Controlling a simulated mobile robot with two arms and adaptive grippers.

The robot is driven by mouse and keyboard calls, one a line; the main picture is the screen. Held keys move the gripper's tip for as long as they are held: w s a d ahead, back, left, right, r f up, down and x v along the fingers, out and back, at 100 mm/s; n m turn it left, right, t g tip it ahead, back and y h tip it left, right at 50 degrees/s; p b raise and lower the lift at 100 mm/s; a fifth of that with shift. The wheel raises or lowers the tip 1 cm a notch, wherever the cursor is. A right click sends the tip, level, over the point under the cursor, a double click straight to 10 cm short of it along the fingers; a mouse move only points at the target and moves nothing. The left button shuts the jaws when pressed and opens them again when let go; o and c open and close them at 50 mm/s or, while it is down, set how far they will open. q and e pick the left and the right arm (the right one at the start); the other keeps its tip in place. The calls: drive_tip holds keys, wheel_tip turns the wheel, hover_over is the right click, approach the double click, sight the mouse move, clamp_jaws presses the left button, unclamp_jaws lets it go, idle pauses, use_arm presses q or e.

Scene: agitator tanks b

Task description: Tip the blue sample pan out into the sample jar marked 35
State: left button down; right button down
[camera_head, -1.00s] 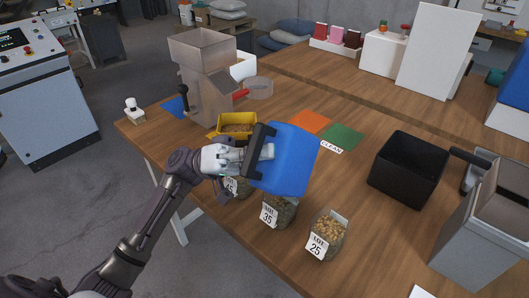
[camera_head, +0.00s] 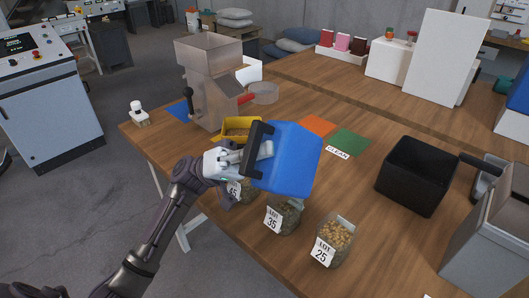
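My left gripper (camera_head: 243,158) is shut on the black handle of the blue sample pan (camera_head: 290,160). The pan is held in the air, steeply tilted, with its blue underside toward the camera, so its inside is hidden. The sample jar marked 35 (camera_head: 284,214) stands on the table just below the pan's lower edge. Its label reads LOT 35, and the pan hides part of its top. Greenish-brown contents show in it. My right gripper is not in view.
The jar marked 25 (camera_head: 333,243) stands to the right, and another jar (camera_head: 234,190) to the left, partly hidden by my gripper. A yellow pan (camera_head: 240,128) lies behind. A black bin (camera_head: 415,175) stands at right. A hopper machine (camera_head: 210,80) stands at back left.

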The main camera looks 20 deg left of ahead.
use_arm(q)
drive_tip(key=shift+a+f+b, duration=0.15)
drive_tip(key=shift+a+b, duration=0.05)
drive_tip(key=shift+b, duration=0.15)
drive_tip(key=shift+a+f+n+h+b, duration=0.15)
drive_tip(key=shift+a+n+h+b, duration=0.15)
drive_tip(key=shift+a+h+b, duration=0.25)
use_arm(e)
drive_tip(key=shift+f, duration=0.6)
